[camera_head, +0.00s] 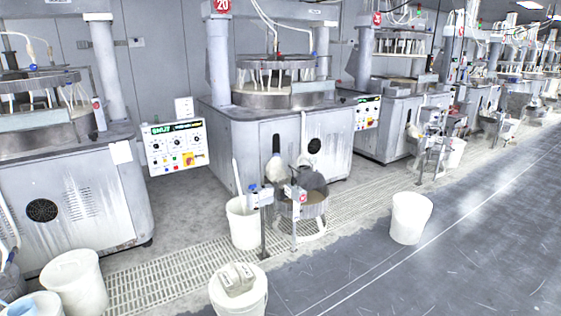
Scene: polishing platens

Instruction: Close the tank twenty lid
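A red sign with the number 20 (222,5) hangs on the column of the middle polishing machine (265,140). In front of that machine stands a round metal tank (302,210) on a floor stand. A dark grey rounded piece (313,181), which may be its lid, shows tilted at the tank's top. Whether it is hinged to the tank, and how far it is open, is too small to tell. A small red-and-white tag (303,197) is in front of it. Neither of my grippers is in view.
A white bucket (243,225) stands just left of the tank. A bucket with a block on its top (238,297) stands nearer. Another white bucket (410,217) is on the open grey floor (450,260) at right. A floor grating (165,275) runs along the machines.

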